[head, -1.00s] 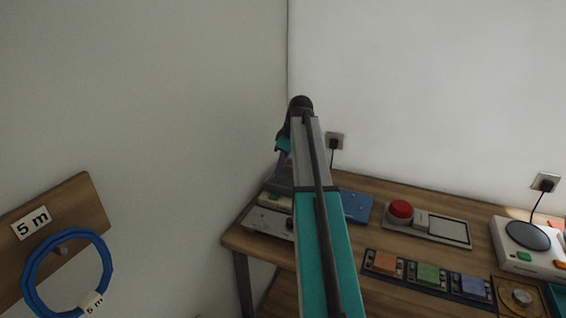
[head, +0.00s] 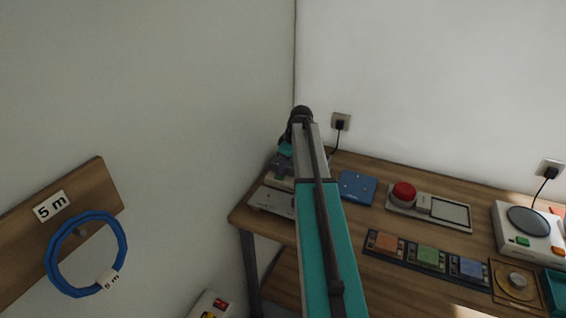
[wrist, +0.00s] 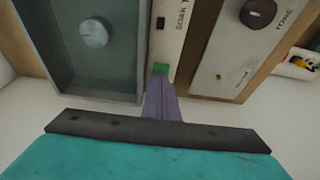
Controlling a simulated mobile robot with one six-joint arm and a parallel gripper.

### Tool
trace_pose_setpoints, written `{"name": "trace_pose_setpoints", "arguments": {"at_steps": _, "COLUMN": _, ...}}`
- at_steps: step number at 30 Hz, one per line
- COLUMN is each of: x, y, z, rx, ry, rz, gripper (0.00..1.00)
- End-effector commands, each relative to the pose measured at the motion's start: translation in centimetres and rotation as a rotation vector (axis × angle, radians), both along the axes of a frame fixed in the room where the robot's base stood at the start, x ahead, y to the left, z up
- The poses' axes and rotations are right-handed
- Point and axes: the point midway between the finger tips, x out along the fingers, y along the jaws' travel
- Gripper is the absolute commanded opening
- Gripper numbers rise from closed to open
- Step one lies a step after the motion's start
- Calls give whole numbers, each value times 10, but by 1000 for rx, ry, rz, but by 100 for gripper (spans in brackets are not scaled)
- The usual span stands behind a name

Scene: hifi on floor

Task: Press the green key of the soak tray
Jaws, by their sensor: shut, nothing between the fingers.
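The soak tray is a grey basin (wrist: 68,72) with a pale strip lettered "SOAK T…" along its right side in the wrist view. Its green key (wrist: 161,68) is at the near end of that strip. My gripper (wrist: 160,82) is shut and empty. Its purple-grey fingers point at the green key, and the tips overlap the key's near edge; whether they touch it I cannot tell. In the head view my gripper (head: 281,166) points down at the table's left end, where my arm partly hides the tray.
A pale panel with a dark knob (wrist: 257,13) lies close right of the tray. On the table (head: 400,285) are a blue plate (head: 357,187), a red button (head: 403,193), several coloured modules (head: 427,257) and a white device (head: 528,235). A blue ring (head: 122,243) hangs on the left wall.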

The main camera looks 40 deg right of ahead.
Motion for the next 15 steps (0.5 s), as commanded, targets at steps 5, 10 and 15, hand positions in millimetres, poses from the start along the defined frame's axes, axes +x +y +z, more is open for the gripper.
{"name": "trace_pose_setpoints", "arguments": {"at_steps": 5, "x": 0, "y": 0, "z": -4, "rx": 0, "ry": -1, "rz": 0, "gripper": 0}}
{"name": "trace_pose_setpoints", "arguments": {"at_steps": 10, "x": 0, "y": -1, "z": -4, "rx": 0, "ry": -1, "rz": 0, "gripper": 0}}
{"name": "trace_pose_setpoints", "arguments": {"at_steps": 15, "x": 0, "y": -1, "z": -5, "rx": -1, "ry": 0, "rz": -1, "gripper": 0}}
